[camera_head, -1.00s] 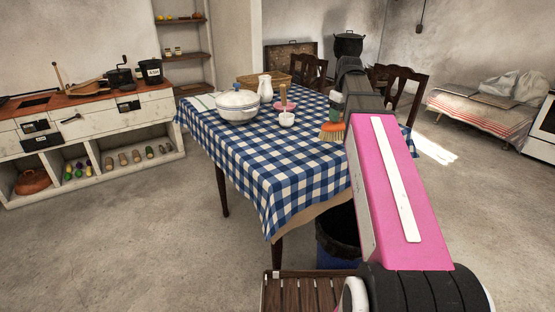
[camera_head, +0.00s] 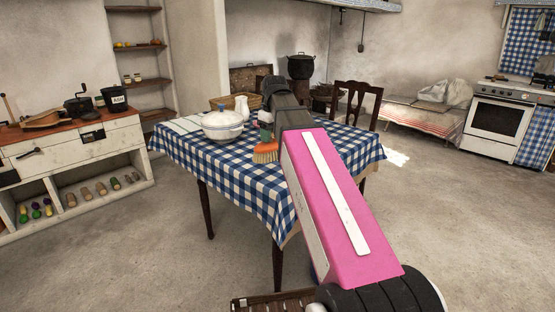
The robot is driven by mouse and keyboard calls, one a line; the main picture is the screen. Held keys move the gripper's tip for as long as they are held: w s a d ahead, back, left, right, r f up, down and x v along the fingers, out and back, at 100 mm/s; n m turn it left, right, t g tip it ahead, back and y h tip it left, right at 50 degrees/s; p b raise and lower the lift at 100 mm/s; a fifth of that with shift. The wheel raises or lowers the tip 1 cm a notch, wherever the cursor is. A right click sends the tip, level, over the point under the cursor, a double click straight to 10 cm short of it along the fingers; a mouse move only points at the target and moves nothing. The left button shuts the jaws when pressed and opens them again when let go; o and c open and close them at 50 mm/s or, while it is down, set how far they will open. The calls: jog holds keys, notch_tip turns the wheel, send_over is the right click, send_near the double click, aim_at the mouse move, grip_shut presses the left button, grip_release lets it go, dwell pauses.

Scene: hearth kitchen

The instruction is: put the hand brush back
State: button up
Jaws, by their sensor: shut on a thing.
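The hand brush (camera_head: 265,153) has orange bristles that hang downward in the head camera view. Its upper part is mostly hidden by my gripper. My gripper (camera_head: 266,120) is shut on the brush and holds it over the table with the blue-and-white checked cloth (camera_head: 238,177). I cannot tell whether the bristles touch the cloth. The brush appears just right of a white lidded tureen (camera_head: 222,125).
A white jug (camera_head: 241,105) and a wicker basket (camera_head: 228,101) stand farther back on the table. A dark chair (camera_head: 357,103) stands behind it. A counter (camera_head: 75,140) is at left, a stove (camera_head: 493,117) at right. Open floor lies right of the table.

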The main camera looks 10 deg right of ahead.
jog(key=shift+w+d+f, duration=0.95)
jog(key=shift+w+f, duration=0.35)
jog(key=shift+f, duration=0.35)
jog(key=shift+w+d+f, duration=0.9)
jog(key=shift+w+f, duration=0.45)
jog(key=shift+f, duration=0.25)
jog(key=shift+w+d+f, duration=0.95)
jog(key=shift+w+f, duration=0.35)
jog(key=shift+f, duration=0.35)
jog(key=shift+f, duration=0.15)
jog(key=o, duration=0.8)
jog(key=shift+o, duration=0.2)
notch_tip(320, 180, up, 12)
jog(key=s+d, duration=0.1)
